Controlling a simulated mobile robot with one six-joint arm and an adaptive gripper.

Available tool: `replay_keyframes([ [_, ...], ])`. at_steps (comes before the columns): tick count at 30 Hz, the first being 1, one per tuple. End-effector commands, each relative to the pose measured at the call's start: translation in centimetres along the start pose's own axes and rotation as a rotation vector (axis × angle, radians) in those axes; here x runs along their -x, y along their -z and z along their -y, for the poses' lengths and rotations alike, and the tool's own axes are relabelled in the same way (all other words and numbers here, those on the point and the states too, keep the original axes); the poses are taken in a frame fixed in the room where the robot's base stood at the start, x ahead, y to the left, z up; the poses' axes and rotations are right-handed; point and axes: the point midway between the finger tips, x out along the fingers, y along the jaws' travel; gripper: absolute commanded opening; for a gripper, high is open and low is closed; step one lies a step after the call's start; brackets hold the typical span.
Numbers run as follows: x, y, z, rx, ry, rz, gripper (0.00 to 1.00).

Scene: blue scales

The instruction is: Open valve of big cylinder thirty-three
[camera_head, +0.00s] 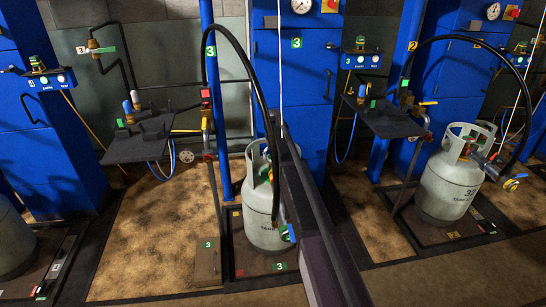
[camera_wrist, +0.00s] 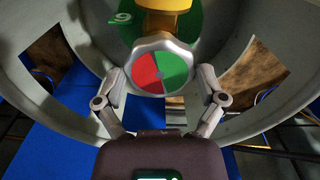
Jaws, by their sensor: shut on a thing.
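In the wrist view, a silver scalloped valve handwheel (camera_wrist: 149,68) has a half red, half green face. The two fingers of my gripper (camera_wrist: 150,80) are closed on its left and right sides. A yellow valve part (camera_wrist: 168,20) and a green disc with a number (camera_wrist: 122,18) show beyond the wheel. The grey collar (camera_wrist: 265,85) surrounds them. In the head view, a big grey cylinder (camera_head: 447,187) at the right bears a number that looks like 33, partly hard to read. Another grey cylinder (camera_head: 262,212) stands at the middle. My gripper is not clear in the head view.
Blue posts and cabinets (camera_head: 293,90) line the back. Black hoses (camera_head: 240,55) arch over both cylinders. A yellow and blue connector (camera_head: 511,184) is beside the right cylinder. Brown floor plates (camera_head: 150,230) lie between the stations.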

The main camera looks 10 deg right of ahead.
Motion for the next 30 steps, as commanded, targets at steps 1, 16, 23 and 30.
replay_keyframes([
  [1,-0.02,-0.09,0.01,0.045,-0.001,0.001,0.42],
  [16,-0.02,-0.12,0.05,0.520,0.000,0.002,0.42],
  [23,-0.02,-0.13,0.07,0.738,0.000,0.002,0.42],
  [30,-0.02,-0.16,0.08,0.944,0.000,0.002,0.42],
])
